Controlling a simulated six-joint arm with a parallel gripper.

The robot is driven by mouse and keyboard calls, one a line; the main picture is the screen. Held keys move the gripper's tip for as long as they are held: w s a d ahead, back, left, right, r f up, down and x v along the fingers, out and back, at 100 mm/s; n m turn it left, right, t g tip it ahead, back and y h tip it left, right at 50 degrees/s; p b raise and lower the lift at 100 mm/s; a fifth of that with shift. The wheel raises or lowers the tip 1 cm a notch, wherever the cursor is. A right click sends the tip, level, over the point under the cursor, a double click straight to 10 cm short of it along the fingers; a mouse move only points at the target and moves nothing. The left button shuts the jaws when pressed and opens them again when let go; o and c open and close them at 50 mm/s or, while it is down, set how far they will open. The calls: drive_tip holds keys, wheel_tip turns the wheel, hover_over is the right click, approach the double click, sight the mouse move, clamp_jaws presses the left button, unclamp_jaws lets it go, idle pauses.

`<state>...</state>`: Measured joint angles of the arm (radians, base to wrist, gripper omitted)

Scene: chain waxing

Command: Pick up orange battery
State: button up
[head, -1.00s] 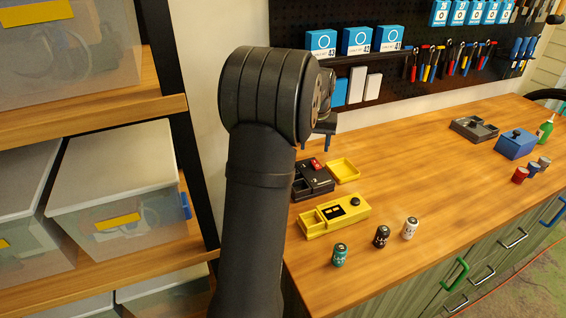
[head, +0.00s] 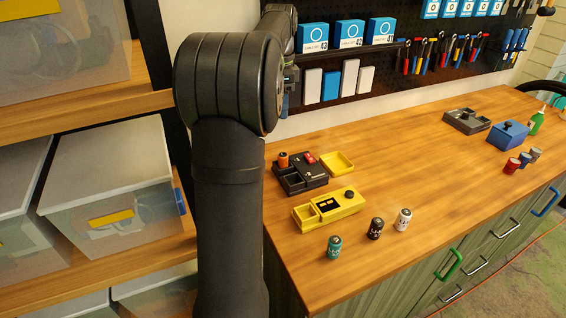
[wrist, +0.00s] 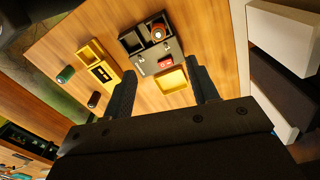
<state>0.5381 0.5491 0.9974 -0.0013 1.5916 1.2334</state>
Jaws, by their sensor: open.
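The orange battery (head: 283,160) stands in the back-left compartment of a black box (head: 301,187) with a red part on it. It also shows in the wrist view (wrist: 158,33), inside the box near the top. My gripper is open in the wrist view (wrist: 157,73), its two dark fingers spread with nothing between them. It is above and apart from the black box. In the head view my arm hides most of the gripper.
A yellow box (head: 330,207) and a small yellow tray (head: 337,163) sit beside the black box. Teal (head: 334,246), black (head: 376,228) and white (head: 403,219) batteries stand in front. White and blue boxes (head: 331,84) line the back wall. The middle of the bench is clear.

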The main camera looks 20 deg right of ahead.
hover_over(283, 154)
drive_tip(key=f, duration=1.2)
drive_tip(key=shift+w+a+f, duration=0.1)
drive_tip(key=shift+w+a, duration=0.05)
drive_tip(key=shift+a, duration=0.2)
drive_tip(key=f, duration=0.4)
drive_tip(key=shift+s+d, duration=0.25)
drive_tip(key=shift+s, duration=0.05)
drive_tip(key=shift+f, duration=0.6)
clamp_jaws()
drive_tip(key=shift+r, duration=0.1)
